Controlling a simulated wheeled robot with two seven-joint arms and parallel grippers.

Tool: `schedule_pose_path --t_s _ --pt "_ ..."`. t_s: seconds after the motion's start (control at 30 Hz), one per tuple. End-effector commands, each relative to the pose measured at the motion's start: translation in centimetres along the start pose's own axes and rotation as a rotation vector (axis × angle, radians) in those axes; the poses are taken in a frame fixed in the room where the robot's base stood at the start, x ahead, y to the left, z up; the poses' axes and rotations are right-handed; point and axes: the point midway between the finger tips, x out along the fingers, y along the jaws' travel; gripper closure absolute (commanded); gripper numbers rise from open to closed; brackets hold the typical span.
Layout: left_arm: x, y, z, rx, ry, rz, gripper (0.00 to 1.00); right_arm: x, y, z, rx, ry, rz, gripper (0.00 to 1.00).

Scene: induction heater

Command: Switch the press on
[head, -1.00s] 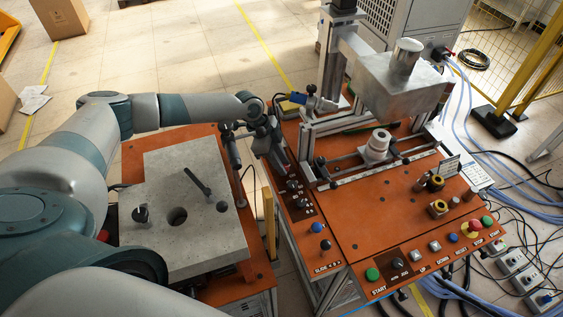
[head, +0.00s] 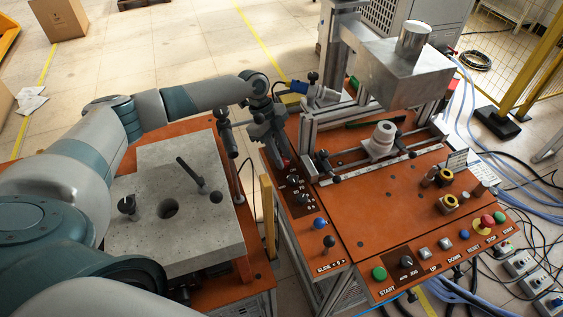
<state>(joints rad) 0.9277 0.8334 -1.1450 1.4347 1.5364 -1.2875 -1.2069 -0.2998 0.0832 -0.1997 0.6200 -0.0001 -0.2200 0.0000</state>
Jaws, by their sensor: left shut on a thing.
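The press (head: 402,72) stands at the upper right, with a metal block and cylinder above an orange bench top. A narrow orange side panel (head: 308,208) along its left edge carries dark knobs (head: 296,181), a blue button (head: 320,223) and a black ball-topped lever (head: 329,241). My left gripper (head: 284,160) points down at the panel's far end. It is shut on a small switch there, which the fingers mostly hide. The green START button (head: 379,273) is on the front panel, apart from the gripper. My right gripper is out of view.
A grey slab (head: 190,235) with a hole and clamps sits on an orange table at the left. A white ringed part (head: 382,141) stands under the press block. A red emergency stop (head: 487,220) is at the front right. Cables cover the floor at the right.

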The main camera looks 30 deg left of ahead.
Motion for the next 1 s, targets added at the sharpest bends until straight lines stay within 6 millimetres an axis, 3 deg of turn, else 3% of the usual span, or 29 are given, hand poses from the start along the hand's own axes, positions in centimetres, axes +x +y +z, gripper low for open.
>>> schedule_pose_path --t_s 0.03,0.3,0.9,0.93,1.0 --pt "0.4 -0.2 0.1 0.034 0.002 0.010 0.98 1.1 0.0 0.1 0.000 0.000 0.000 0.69" --pt "0.2 -0.3 0.0 0.184 0.001 0.073 0.98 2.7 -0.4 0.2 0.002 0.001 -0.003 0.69" --pt "-0.1 -0.3 -0.1 0.244 0.000 0.098 0.98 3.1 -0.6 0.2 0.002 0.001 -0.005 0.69" --pt "-0.1 -0.3 -0.1 0.244 0.000 0.098 0.71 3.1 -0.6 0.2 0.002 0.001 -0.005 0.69" --pt "-0.1 -0.3 -0.1 0.243 0.000 0.098 0.57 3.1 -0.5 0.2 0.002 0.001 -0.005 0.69"
